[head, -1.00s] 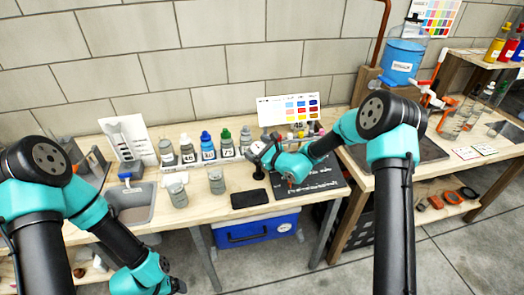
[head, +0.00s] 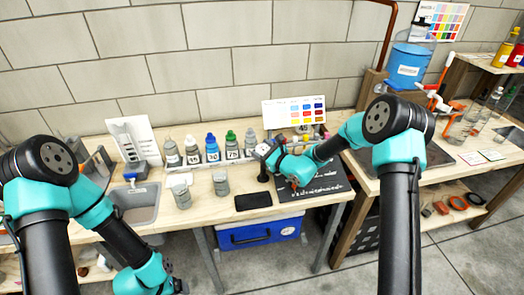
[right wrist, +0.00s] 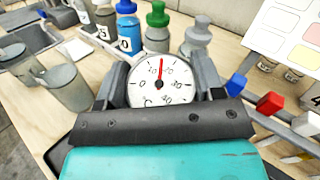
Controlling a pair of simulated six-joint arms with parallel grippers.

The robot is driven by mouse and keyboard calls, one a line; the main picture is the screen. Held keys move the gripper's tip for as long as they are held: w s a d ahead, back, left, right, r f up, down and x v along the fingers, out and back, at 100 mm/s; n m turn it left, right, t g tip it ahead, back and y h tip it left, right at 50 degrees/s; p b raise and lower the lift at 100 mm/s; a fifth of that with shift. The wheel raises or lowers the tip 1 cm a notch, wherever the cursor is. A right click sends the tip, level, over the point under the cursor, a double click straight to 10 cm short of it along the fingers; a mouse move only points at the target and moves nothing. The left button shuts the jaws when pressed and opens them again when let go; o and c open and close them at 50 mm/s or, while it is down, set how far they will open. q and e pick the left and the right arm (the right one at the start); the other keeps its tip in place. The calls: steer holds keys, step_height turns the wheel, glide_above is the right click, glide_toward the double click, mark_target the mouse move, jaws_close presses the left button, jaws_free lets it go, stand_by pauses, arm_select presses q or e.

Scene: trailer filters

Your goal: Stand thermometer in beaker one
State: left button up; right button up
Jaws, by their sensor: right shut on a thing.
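My right gripper (right wrist: 163,82) is shut on a thermometer with a round white dial (right wrist: 161,82) and a red needle. The dial faces the wrist camera; its stem is hidden. Whether the thermometer touches the stand cannot be told. Two grey beakers (head: 181,193) (head: 221,183) stand left of it, apart from the gripper; they also show in the right wrist view (right wrist: 68,90). Their labels are unreadable. My left gripper is not in view.
A row of bottles (head: 212,148) stands behind the beakers. A dark flat pad (head: 253,201) lies in front, right of the beakers. A colour chart (head: 294,112) stands behind the gripper. A grey sink (head: 135,203) is at the left.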

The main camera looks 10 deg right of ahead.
step_height(320, 180, up, 12)
steer(key=shift+r, duration=0.15)
stand_by(2.6)
stand_by(0.3)
